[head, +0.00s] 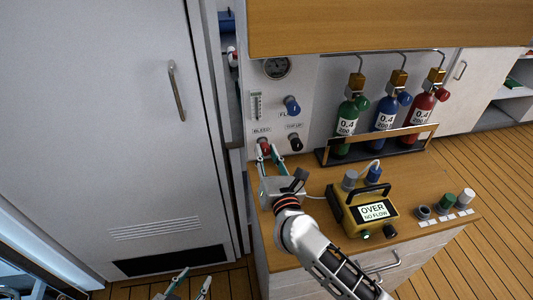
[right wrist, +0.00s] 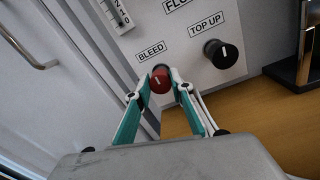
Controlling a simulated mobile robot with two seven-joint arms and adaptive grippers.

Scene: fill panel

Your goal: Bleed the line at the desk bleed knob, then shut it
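The red bleed knob (head: 264,144) sits low on the white panel under the label BLEED. In the right wrist view the knob (right wrist: 160,80) is between my right gripper's fingertips, which look in contact with its sides. My right gripper (head: 268,152) is closed in around it in the head view. The knob's pointer mark is not clear. My left gripper (head: 192,282) is low at the bottom edge of the head view, open and empty, away from the panel. A yellow meter (head: 362,211) on the desk reads OVER, NO FLOW.
A black TOP UP knob (head: 295,142), a blue knob (head: 292,105), a flow tube (head: 256,106) and a round gauge (head: 276,67) share the panel. Green, blue and red cylinders (head: 385,115) stand in a rack to the right. Small caps (head: 445,201) line the desk's right end.

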